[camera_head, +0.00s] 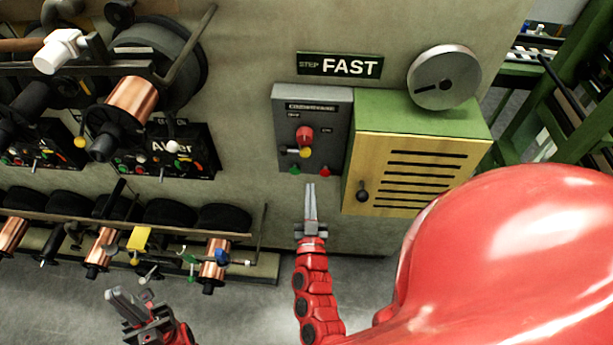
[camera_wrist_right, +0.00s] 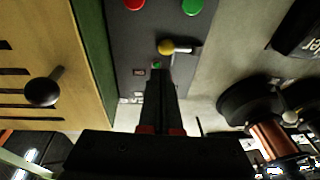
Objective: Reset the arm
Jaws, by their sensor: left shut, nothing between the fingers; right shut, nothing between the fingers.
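My right gripper (camera_head: 310,204) is shut and empty in the head view, pointing up in the picture just below the grey control box (camera_head: 338,132). It also shows in the right wrist view (camera_wrist_right: 158,84), where its fingers are together in front of the box. The box carries a red knob (camera_head: 304,136), a yellow-knobbed lever (camera_head: 305,152), a green button (camera_head: 295,170) and a red button (camera_head: 324,171). I cannot tell whether the fingers touch the box. My left gripper (camera_head: 122,298) is shut and empty at the lower left, over the floor and apart from the machines.
A green cabinet with a yellow slotted door (camera_head: 408,172) and black knob (camera_head: 362,194) stands right of the box. At left are copper spools (camera_head: 132,100), a dark switch panel (camera_head: 165,152) and a spool shelf (camera_head: 130,222). Bare floor (camera_head: 255,315) lies between my arms.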

